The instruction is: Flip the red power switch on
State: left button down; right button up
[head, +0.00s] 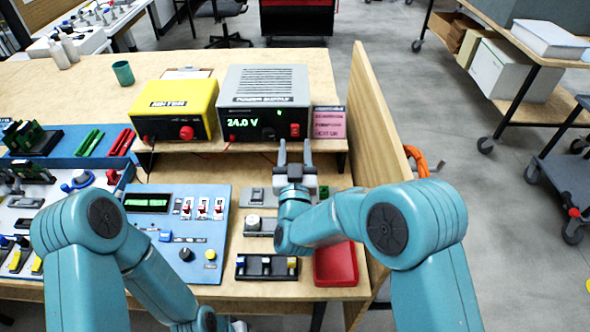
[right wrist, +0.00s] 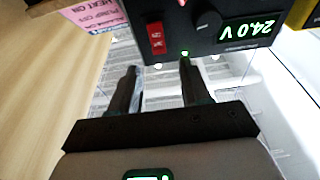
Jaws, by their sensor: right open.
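The power supply (head: 264,104) is a grey box with a vented top, standing on the raised shelf at the back of the bench. Its display reads 24.0 V in green. The red power switch (head: 295,130) is at the right end of its front face; it also shows in the right wrist view (right wrist: 156,38). My right gripper (head: 294,146) is open and empty, in front of and below the switch, apart from it. In the right wrist view its two fingers (right wrist: 160,80) point toward the supply's front. My left gripper is out of sight in the head view; only its arm shows.
A yellow meter box (head: 175,110) stands left of the supply. A pink note (head: 329,123) is right of the switch. A wooden side panel (head: 372,150) rises at the right. A blue control panel (head: 177,228) and a red tray (head: 336,266) lie in front.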

jog(key=b+v, duration=0.1)
jog(key=v, duration=0.6)
jog(key=shift+s, duration=0.1)
